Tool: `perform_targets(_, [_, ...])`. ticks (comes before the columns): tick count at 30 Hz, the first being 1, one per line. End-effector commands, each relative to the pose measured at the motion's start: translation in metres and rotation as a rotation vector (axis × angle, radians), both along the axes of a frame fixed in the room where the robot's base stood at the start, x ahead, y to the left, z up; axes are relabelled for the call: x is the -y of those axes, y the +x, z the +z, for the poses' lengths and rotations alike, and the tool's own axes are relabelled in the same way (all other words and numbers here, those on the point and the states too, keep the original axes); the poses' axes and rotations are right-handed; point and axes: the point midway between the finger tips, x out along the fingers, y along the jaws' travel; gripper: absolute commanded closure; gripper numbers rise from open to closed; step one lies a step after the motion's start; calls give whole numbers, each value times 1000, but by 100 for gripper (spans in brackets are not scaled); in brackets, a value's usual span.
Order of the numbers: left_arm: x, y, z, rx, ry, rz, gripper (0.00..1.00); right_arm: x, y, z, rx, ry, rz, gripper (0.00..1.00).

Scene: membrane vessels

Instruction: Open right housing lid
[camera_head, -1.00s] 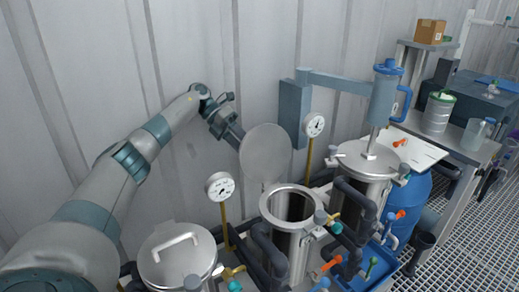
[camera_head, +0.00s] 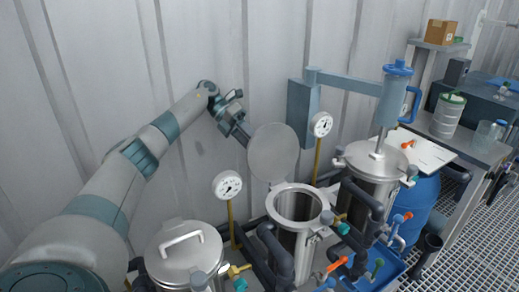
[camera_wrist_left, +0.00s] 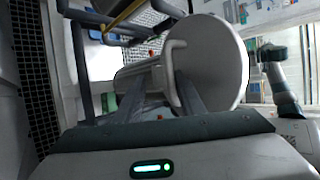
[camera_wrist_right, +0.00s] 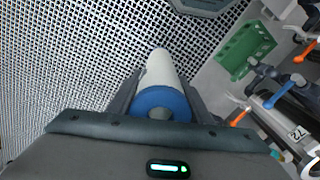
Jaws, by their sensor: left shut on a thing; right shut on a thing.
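The middle steel housing (camera_head: 297,206) stands open, its round mouth uncovered. Its grey disc lid (camera_head: 273,152) is raised upright behind the mouth. My left gripper (camera_head: 243,137) is at the lid's left side; in the left wrist view its fingers close on the lid's bar handle (camera_wrist_left: 172,72). The rightmost housing (camera_head: 374,165) has a flat top with a rod from the blue-handled device (camera_head: 394,95) standing at it. The left housing's lid (camera_head: 184,250) is down. In the right wrist view my right gripper (camera_wrist_right: 160,92) is shut on a white cylinder with a blue end (camera_wrist_right: 162,98).
Pressure gauges (camera_head: 227,185) stand behind the housings. Dark pipes and orange-handled valves crowd their fronts. A blue bracket arm (camera_head: 345,82) reaches from the wall over the rightmost housing. A blue barrel (camera_head: 415,205) and a bench (camera_head: 470,140) are at the right. Grating floor lies in front.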

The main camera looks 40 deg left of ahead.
Motion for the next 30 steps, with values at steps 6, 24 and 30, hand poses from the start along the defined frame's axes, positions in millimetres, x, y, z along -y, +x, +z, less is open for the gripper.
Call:
perform_targets(6, [-3,0,3,-1,5,5,71,0,0,-2,0,0,0,96])
perform_targets(24, [56,3,70,5,2,-6,71,0,0,-25,1,0,0,96])
perform_targets(30, [89,6,91,4,2,-5,71,0,0,-32,1,0,0,96])
